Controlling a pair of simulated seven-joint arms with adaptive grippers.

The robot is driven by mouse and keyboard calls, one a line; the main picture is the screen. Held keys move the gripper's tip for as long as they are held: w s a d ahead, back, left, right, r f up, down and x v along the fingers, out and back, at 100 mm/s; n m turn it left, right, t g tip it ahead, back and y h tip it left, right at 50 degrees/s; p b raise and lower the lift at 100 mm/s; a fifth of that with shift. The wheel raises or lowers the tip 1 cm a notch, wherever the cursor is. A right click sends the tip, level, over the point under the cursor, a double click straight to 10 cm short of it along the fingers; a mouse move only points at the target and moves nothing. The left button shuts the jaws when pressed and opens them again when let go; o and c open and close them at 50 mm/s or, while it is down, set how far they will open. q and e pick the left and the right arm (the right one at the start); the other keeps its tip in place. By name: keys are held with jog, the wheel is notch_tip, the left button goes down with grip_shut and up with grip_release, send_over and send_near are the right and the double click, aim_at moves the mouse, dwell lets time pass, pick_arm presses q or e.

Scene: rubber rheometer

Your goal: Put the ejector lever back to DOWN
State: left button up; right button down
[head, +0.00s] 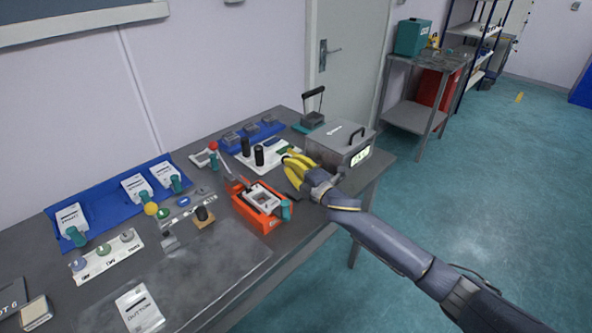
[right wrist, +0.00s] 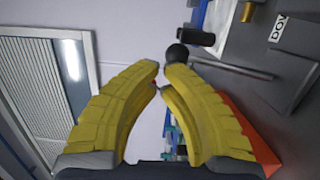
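My right gripper (head: 288,160) has yellow fingers and hangs over the table, right of the orange device (head: 262,221). In the right wrist view its fingertips (right wrist: 161,72) nearly meet, with nothing seen between them. A lever with a red knob (head: 213,146) rises from the left rear of the orange device, tilted to the upper left. My gripper is apart from this knob. The right wrist view shows a dark ball (right wrist: 177,53) on a grey rod beyond the fingertips; I cannot tell whether it is the same lever. A label partly reading "DOV" (right wrist: 279,26) lies beside it. My left gripper is out of view.
A grey box with a black handle (head: 340,146) stands close behind and right of my gripper. Black cylinders (head: 259,155) stand on a white plate to its left. A yellow ball (head: 151,208), a blue tray (head: 100,205) and small parts occupy the left.

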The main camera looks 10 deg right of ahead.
jog(key=shift+x, duration=1.3)
jog(key=shift+a+f, duration=0.15)
jog(key=shift+a, duration=0.15)
jog(key=s+d+r, duration=0.5)
jog(key=s+r, duration=0.2)
jog(key=s, duration=0.3)
jog(key=shift+s+d+r, duration=0.2)
jog(key=shift+d+r, duration=0.05)
jog(key=shift+d, duration=0.1)
